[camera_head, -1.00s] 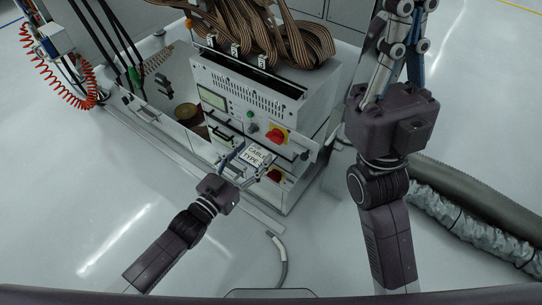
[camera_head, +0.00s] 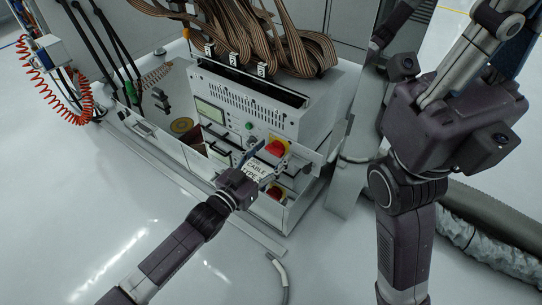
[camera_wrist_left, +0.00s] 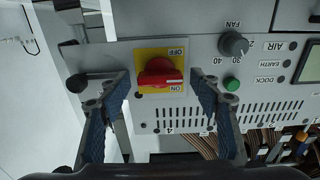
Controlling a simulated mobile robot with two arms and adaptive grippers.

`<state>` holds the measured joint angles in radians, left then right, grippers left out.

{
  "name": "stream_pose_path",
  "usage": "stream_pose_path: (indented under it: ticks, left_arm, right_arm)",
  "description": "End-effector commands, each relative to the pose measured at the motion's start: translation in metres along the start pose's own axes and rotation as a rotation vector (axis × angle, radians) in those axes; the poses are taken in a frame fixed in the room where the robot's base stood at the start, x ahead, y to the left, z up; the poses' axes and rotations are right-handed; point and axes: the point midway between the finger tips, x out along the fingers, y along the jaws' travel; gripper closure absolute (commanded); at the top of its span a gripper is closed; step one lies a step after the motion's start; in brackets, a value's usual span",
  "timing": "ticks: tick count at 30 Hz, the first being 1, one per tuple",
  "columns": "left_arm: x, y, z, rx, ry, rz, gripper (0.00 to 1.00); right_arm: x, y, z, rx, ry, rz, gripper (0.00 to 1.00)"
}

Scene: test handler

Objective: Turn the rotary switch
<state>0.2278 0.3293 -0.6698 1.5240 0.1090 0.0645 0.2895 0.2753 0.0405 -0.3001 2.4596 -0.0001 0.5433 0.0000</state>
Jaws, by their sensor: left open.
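The rotary switch (camera_head: 276,147) is a red knob on a yellow plate on the front of the grey cabinet (camera_head: 318,115). In the left wrist view the red knob (camera_wrist_left: 160,72) has OFF and ON labels upside down on its plate. My left gripper (camera_head: 258,158) is in front of the panel, just below the switch in the head view. It is open and empty, and in the left wrist view its blue-padded fingers (camera_wrist_left: 160,84) stand either side of the knob, with no contact visible. My right gripper (camera_head: 480,70) is at the right; its fingertips are out of view.
A green button (camera_wrist_left: 231,84) and a black FAN knob (camera_wrist_left: 234,44) are near the switch. Brown ribbon cables (camera_head: 250,35) lie on top. A hose (camera_head: 490,225) lies right.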

Motion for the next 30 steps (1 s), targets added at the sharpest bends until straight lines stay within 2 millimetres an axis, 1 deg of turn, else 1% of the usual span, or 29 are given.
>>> stream_pose_path:
  ticks: [7, 8, 18, 19, 25, 30]
  left_arm:
    - [0.0008, 0.0000, -0.0001, 0.000, -0.001, 0.000, 0.42]
    - [0.0007, 0.0000, -0.0001, 0.000, -0.001, 0.000, 0.44]
    - [0.0005, -0.0001, -0.0001, 0.000, 0.000, 0.000, 0.82]
    - [0.0005, 0.0000, -0.0001, 0.000, 0.000, 0.000, 0.84]
    - [0.0004, 0.0000, -0.0005, 0.014, 0.000, 0.000, 0.84]
    - [0.0003, 0.0002, -0.0020, 0.068, 0.000, 0.000, 0.84]
  right_arm:
    - [0.0009, -0.0001, -0.0002, 0.000, 0.001, -0.001, 1.00]
    - [0.0008, -0.0001, -0.0002, 0.000, 0.001, -0.001, 1.00]
    - [0.0007, -0.0002, -0.0002, 0.000, 0.002, -0.001, 1.00]
    - [0.0007, -0.0002, -0.0002, 0.000, 0.002, -0.001, 1.00]
    - [0.0025, 0.0000, -0.0003, 0.000, 0.003, 0.000, 1.00]
    - [0.0043, 0.0014, 0.0010, 0.002, -0.004, 0.005, 1.00]
